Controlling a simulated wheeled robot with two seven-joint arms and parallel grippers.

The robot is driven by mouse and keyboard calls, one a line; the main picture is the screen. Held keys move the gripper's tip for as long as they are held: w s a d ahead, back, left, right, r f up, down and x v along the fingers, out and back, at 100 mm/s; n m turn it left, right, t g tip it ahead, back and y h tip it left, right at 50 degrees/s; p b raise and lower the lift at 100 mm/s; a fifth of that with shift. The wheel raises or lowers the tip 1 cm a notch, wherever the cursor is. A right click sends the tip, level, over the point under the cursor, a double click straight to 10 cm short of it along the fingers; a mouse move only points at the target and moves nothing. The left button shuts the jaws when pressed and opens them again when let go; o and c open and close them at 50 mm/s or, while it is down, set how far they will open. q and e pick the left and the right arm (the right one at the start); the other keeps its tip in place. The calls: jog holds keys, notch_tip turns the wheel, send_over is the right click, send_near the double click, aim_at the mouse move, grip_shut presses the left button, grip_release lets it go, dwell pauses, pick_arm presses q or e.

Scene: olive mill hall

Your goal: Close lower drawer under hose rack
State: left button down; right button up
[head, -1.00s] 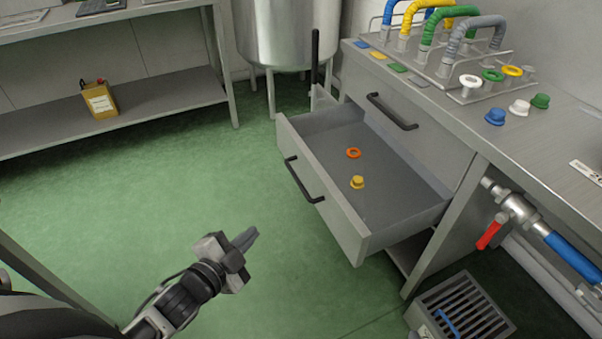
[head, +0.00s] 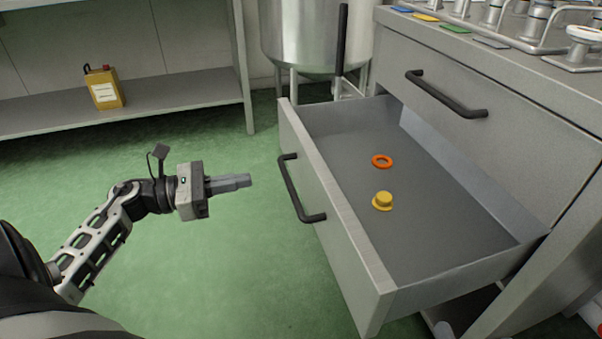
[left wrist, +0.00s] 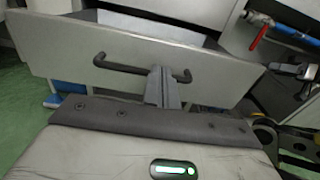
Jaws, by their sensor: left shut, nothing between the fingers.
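The lower drawer (head: 340,215) stands pulled well out of the grey cabinet in the head view. Its front carries a black bar handle (head: 298,190). An orange ring (head: 382,161) and a yellow cap (head: 383,201) lie inside on its floor. My left gripper (head: 250,180) is shut and empty, left of the drawer front, with a gap to the handle. In the left wrist view the shut fingers (left wrist: 164,75) point at the drawer front (left wrist: 75,55), overlapping the handle (left wrist: 140,69). My right gripper is not in view.
The upper drawer (head: 480,120) above is shut. A steel tank (head: 310,40) stands behind the open drawer. A shelf (head: 180,105) with a yellow can (head: 104,88) is at the back left. Green floor (head: 200,270) is clear around my left arm.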

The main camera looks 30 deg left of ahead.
aim_at(313, 167)
pick_arm(q)
jog(key=b+x, duration=0.1)
jog(key=x, duration=1.1)
jog(key=shift+a, duration=0.1)
